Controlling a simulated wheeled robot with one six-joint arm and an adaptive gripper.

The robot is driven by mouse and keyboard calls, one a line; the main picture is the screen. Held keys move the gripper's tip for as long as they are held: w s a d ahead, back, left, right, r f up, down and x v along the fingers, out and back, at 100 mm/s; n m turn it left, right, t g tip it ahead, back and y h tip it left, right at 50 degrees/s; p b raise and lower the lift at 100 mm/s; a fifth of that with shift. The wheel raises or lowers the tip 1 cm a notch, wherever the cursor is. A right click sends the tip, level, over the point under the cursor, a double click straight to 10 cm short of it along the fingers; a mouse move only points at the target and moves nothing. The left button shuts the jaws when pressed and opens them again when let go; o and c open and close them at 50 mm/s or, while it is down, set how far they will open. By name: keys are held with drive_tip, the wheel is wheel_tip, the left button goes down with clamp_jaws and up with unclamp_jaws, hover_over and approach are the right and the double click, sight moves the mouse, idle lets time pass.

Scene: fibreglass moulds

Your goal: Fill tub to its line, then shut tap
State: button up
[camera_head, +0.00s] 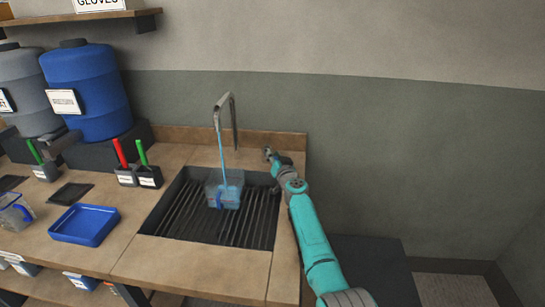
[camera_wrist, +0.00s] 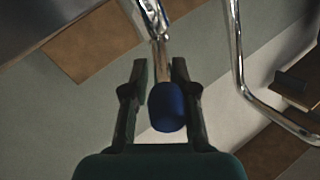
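The clear tub (camera_head: 225,195) stands on the slatted sink grate under the tap (camera_head: 233,115). A blue stream runs from the spout into it, and blue water shows inside. I cannot make out the fill line or the exact level. My gripper (camera_head: 268,153) is at the back right of the sink, right of the tap. In the wrist view, my gripper (camera_wrist: 160,68) is open, with a finger on each side of the tap lever's blue knob (camera_wrist: 167,108). The right finger is close against or overlapping the knob; a small gap shows at the left finger.
A blue tray (camera_head: 85,224) and a clear jug (camera_head: 14,212) are on the counter at left. Pen holders (camera_head: 148,176) stand left of the sink. Blue (camera_head: 88,90) and grey drums stand at the back left. The wall right of the sink is bare.

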idle(0.4)
drive_tip(key=shift+w+r, duration=0.1)
drive_tip(key=shift+r, duration=0.55)
drive_tip(key=shift+s+r, duration=0.25)
drive_tip(key=shift+r, duration=0.7)
drive_tip(key=shift+w+d+r, duration=0.1)
drive_tip(key=shift+r, duration=1.6)
drive_tip(key=shift+w+r, duration=0.1)
drive_tip(key=shift+r, duration=1.6)
